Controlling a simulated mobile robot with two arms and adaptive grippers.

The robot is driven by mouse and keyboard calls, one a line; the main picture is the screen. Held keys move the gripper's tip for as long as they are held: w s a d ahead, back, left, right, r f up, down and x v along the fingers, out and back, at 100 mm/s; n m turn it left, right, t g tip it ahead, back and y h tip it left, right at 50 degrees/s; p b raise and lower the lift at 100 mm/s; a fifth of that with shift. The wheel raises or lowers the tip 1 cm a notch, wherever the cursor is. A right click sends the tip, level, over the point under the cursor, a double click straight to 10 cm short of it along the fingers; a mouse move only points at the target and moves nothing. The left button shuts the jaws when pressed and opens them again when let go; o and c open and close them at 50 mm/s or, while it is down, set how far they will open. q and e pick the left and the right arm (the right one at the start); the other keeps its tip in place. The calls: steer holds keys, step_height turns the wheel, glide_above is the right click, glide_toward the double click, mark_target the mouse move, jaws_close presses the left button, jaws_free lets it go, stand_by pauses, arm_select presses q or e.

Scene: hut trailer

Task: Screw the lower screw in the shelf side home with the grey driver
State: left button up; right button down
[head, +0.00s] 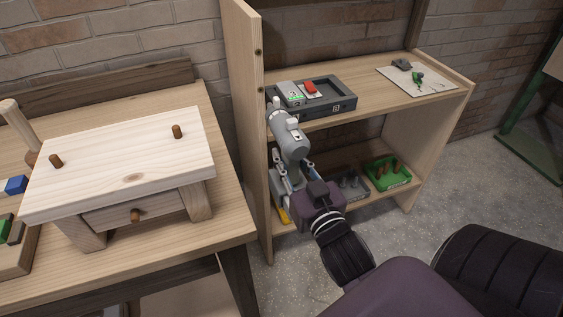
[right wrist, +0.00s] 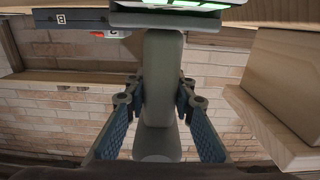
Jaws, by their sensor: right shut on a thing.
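The grey driver (head: 289,136) is held in my right gripper (head: 293,167), in front of the shelf unit. In the right wrist view the driver's grey grip (right wrist: 162,85) stands between the two blue-padded fingers of that gripper (right wrist: 160,97), which are shut on it. The shelf side (head: 244,110) is a tall wooden board left of the driver. Two dark screw heads show on its front edge, an upper screw (head: 258,52) and a lower screw (head: 262,90). The driver's upper end is close to the lower screw; contact cannot be told. My left gripper is out of view.
A green bin (head: 388,173) sits on the lower shelf. A workbench (head: 190,248) with a small wooden table (head: 120,165) stands left.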

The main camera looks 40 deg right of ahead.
steer(key=shift+w+d+r, duration=0.1)
steer(key=shift+r, duration=0.1)
steer(key=shift+r+p, duration=0.1)
steer(key=shift+p, duration=0.25)
steer(key=shift+w, duration=0.2)
arm_select(q)
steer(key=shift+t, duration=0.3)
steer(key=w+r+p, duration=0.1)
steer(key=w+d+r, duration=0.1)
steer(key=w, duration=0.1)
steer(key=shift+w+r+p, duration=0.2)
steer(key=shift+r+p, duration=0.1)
steer(key=shift+p, duration=0.1)
arm_select(e)
steer(key=x, duration=0.5)
steer(key=shift+d, duration=0.1)
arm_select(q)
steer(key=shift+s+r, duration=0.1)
arm_select(e)
steer(key=shift+w, duration=0.2)
